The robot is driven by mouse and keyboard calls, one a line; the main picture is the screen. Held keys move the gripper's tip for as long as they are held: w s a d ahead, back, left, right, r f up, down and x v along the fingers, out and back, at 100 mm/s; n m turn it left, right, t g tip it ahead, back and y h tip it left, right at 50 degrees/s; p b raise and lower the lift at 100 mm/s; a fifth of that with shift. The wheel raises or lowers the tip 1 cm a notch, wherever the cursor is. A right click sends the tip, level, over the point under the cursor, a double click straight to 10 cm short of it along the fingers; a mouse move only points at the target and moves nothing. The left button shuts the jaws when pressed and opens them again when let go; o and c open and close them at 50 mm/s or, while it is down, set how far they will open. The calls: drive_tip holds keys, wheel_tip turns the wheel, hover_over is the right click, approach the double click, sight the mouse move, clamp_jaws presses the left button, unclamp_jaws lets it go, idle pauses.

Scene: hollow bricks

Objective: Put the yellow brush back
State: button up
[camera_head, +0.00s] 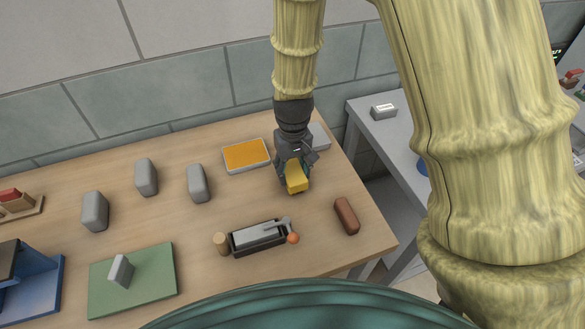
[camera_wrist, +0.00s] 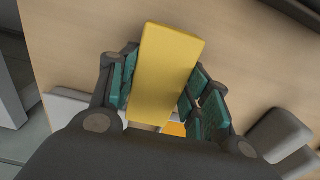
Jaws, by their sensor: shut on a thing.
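The yellow brush (camera_head: 297,179) is a plain yellow block at the right part of the wooden table in the head view. My gripper (camera_head: 292,166) points down and is shut on it. In the wrist view the yellow brush (camera_wrist: 168,65) lies between the two green-padded fingers of my gripper (camera_wrist: 163,90), with its long end sticking out past them. The wooden table shows behind it; I cannot tell how far the brush is above the table. My gripper hides part of the brush.
A black box with a trowel (camera_head: 260,236) and a red-brown roll (camera_head: 346,216) lie nearer. Grey blocks (camera_head: 198,184) stand left. Bare wood surrounds the brush's near side.

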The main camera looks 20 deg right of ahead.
sight(293, 171)
drive_tip(key=shift+f, duration=0.2)
drive_tip(key=o, duration=1)
drive_tip(key=shift+r+b, duration=1.2)
drive_tip(key=shift+r, duration=4.9)
